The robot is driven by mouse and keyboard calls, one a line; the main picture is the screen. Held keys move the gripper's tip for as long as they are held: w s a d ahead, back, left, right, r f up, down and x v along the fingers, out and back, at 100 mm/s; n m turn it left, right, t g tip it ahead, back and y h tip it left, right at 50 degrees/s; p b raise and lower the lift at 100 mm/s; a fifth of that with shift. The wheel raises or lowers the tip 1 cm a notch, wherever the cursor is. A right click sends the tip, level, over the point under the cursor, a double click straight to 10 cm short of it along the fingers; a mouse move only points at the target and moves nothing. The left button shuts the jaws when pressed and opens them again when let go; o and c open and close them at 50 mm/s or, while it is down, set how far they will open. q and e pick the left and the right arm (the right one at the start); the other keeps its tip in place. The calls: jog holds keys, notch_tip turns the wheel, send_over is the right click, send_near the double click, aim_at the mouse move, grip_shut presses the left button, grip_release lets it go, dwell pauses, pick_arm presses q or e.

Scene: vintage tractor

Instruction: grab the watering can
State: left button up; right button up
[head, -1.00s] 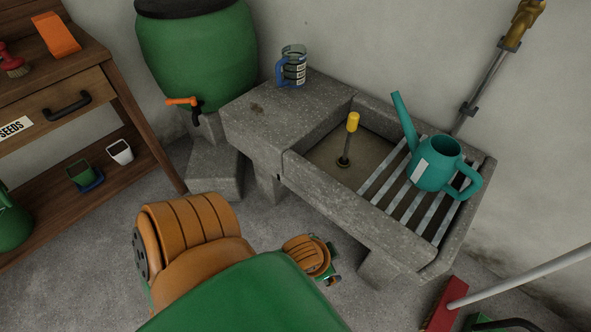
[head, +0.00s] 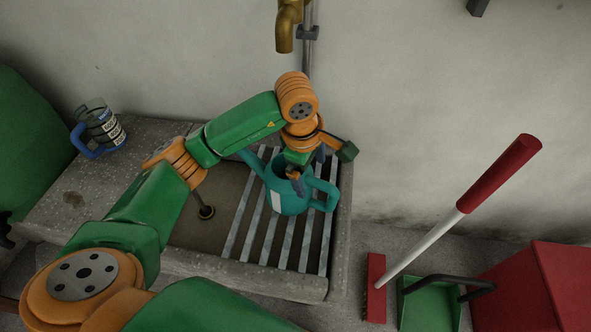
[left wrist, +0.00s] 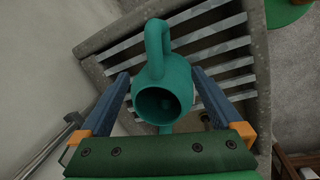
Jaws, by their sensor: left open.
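The teal watering can (head: 289,200) stands upright on the slatted metal rack at the right of the stone sink, its spout to the left and its handle to the right. My left gripper (head: 303,172) is over the top of the can, with its blue fingers apart. In the left wrist view the can (left wrist: 176,78) lies between the two open fingers of the left gripper (left wrist: 160,74), with its round opening and loop handle showing. A gap shows beside each finger, so it is not gripped. My arm hides part of the can's top in the head view. My right gripper is out of view.
A glass mug with a blue handle (head: 97,128) stands on the stone ledge at left. A brass tap (head: 288,24) and pipe are on the wall behind the rack. A red-headed broom (head: 375,287), green dustpan (head: 428,306) and red box (head: 550,285) are at right.

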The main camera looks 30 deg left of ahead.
aim_at(309, 180)
pick_arm(q)
jog(key=shift+y, duration=0.4)
jog(key=f, duration=0.2)
jog(key=w+f, duration=0.1)
jog(key=f, duration=0.3)
jog(key=shift+w+a+f, duration=0.15)
jog(key=shift+w+a, duration=0.05)
jog(key=shift+a, duration=0.2)
grip_shut()
